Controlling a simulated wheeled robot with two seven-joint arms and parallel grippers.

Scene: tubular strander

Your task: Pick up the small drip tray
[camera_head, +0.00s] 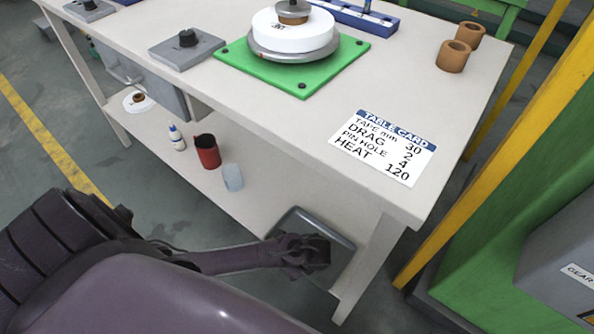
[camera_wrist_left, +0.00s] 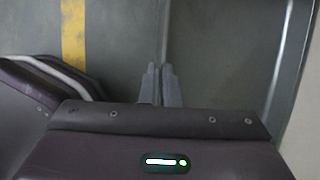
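The small drip tray (camera_head: 340,242) is a dark grey, shallow tray with rounded corners at the right end of the table's lower shelf. My left gripper (camera_head: 318,252) is at the tray's near side and hides part of it. In the left wrist view the tray (camera_wrist_left: 230,50) fills the area right of the fingers. The left gripper's two fingers (camera_wrist_left: 160,68) are almost together there, with the tray's edge running down between them. The contact itself is too dark to see clearly. My right gripper is in neither view.
A table leg (camera_head: 372,262) stands close right of the tray, and the tabletop (camera_head: 300,125) overhangs the shelf. A red mug (camera_head: 207,151), a pale block (camera_head: 232,177) and a small bottle (camera_head: 177,138) stand on the shelf to the left. A green and yellow machine frame (camera_head: 500,220) is at right.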

